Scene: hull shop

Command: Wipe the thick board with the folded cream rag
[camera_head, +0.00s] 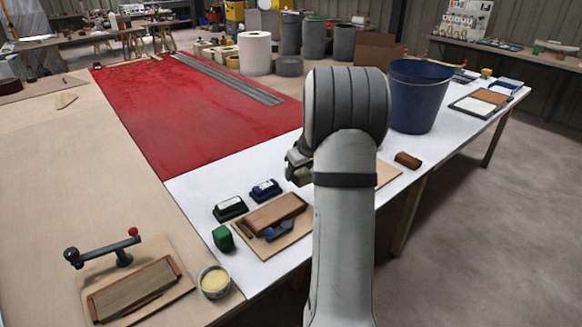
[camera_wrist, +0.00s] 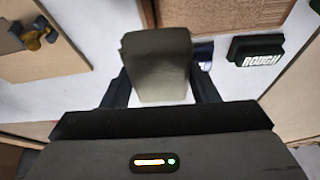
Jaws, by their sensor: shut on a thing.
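My gripper (camera_head: 298,166) hangs over the white worktable, partly hidden by my arm. In the wrist view its dark fingers (camera_wrist: 160,88) are shut on a thick, rounded, greyish-beige pad, which looks like the folded cream rag (camera_wrist: 158,62) in shade. A reddish-brown board (camera_head: 275,212) lies on a light base to the gripper's lower left; its edge shows at the top of the wrist view (camera_wrist: 245,12). A second, greyer brown board (camera_head: 134,290) lies on a base at the front left. I cannot tell which is the thick one.
A clamp (camera_head: 122,258) and a round tub (camera_head: 214,282) flank the second board. A blue bucket (camera_head: 418,97) stands to the right.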

